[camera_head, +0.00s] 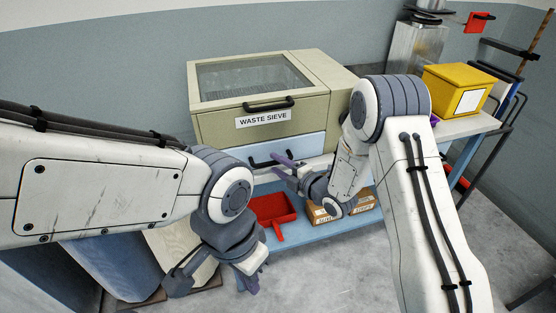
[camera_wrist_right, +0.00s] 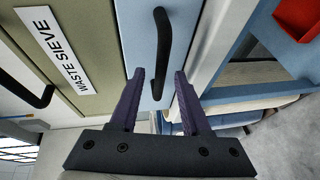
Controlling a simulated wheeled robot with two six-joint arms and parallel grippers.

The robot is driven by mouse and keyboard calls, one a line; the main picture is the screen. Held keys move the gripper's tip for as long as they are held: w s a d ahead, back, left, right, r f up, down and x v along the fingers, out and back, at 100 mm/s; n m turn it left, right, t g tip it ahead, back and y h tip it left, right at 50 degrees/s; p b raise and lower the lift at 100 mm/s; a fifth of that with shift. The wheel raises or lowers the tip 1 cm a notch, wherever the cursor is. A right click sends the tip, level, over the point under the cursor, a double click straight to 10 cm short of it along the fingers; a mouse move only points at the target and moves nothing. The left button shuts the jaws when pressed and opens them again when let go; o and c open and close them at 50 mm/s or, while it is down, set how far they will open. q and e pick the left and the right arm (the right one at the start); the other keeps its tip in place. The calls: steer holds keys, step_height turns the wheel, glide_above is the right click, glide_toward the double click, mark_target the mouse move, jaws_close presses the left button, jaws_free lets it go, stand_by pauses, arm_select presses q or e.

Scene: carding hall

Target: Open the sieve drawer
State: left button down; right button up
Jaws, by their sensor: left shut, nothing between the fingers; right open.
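The waste sieve (camera_head: 225,127) is a beige cabinet with a glazed lid, standing on a bench. Its drawer has a light blue front (camera_head: 308,145) below the label and looks closed. The black drawer handle (camera_head: 262,162) also shows in the right wrist view (camera_wrist_right: 162,40). My right gripper (camera_head: 283,166) is open at the drawer front. In the wrist view its purple fingers (camera_wrist_right: 157,78) point at the handle, with one end of the handle between the tips; I cannot tell whether they touch it. My left gripper (camera_head: 250,284) is shut and empty, low in front of the bench.
A second black handle (camera_head: 268,104) is on the sieve's lid above the label. A red dustpan (camera_head: 272,208) and cardboard boxes (camera_head: 325,214) lie on the blue lower shelf (camera_head: 310,232). A yellow box (camera_head: 458,90) stands to the right. Grey floor is clear in front.

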steer(key=shift+x, duration=1.35)
steer(key=shift+a, duration=0.1)
jaws_close()
